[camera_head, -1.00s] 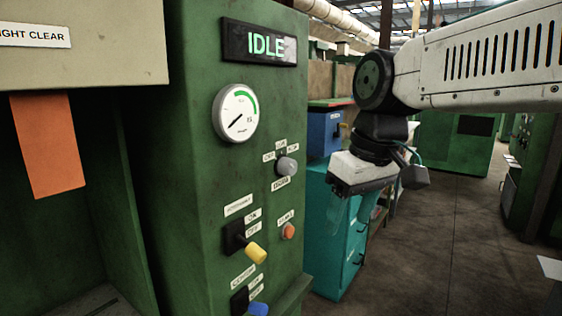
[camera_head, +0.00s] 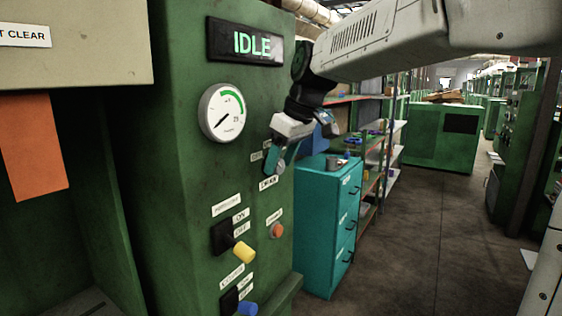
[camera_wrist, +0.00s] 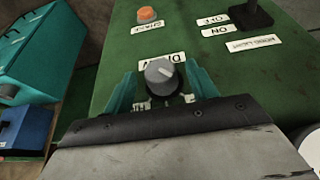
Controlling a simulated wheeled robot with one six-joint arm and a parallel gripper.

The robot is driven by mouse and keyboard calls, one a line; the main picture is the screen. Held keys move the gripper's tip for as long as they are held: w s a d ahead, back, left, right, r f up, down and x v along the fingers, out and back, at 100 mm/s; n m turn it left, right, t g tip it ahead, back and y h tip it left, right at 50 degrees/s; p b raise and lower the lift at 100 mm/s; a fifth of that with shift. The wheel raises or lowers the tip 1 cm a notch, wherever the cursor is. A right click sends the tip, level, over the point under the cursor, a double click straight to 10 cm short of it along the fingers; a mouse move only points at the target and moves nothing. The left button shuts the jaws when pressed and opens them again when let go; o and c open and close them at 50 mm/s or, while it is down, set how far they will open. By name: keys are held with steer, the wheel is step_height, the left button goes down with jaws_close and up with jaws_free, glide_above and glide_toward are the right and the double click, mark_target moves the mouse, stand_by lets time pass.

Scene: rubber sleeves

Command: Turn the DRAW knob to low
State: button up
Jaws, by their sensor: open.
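The DRAW knob (camera_wrist: 159,76), round and grey with a pale pointer mark, sits on the green panel in the wrist view. Its DRAW label (camera_wrist: 163,61) shows beside it. My gripper (camera_wrist: 161,84) is open, with one teal finger on each side of the knob; I cannot tell whether they touch it. Position labels (camera_wrist: 142,105) are partly hidden by my gripper, so the setting cannot be read. In the head view the knob (camera_head: 281,168) is partly covered by my gripper (camera_head: 283,160) at the panel's right side.
The panel has an IDLE display (camera_head: 245,42), a gauge (camera_head: 223,112), a yellow-handled lever (camera_head: 243,252), a blue-handled lever (camera_head: 246,308) and an orange button (camera_head: 277,230) below the knob. A teal cabinet (camera_head: 323,230) stands to the right. The floor (camera_head: 410,230) beyond is clear.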

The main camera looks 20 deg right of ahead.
steer(key=shift+a+f, duration=0.1)
steer(key=shift+f, duration=0.25)
steer(key=shift+w, duration=0.1)
steer(key=c, duration=1)
steer(key=shift+w+d+m+g+y, duration=0.1)
steer(key=shift+d+m+g+y, duration=0.1)
steer(key=shift+g+y, duration=0.35)
steer(key=shift+w+d+m+g+y, duration=0.1)
steer(key=shift+m+g+y, duration=0.1)
steer(key=shift+g+y, duration=0.35)
steer(key=g+y, duration=0.1)
steer(key=y, duration=0.1)
steer(key=m+g+y, duration=0.1)
steer(key=y, duration=0.1)
steer(key=shift+w+d+f+y, duration=0.15)
steer(key=shift+y, duration=0.15)
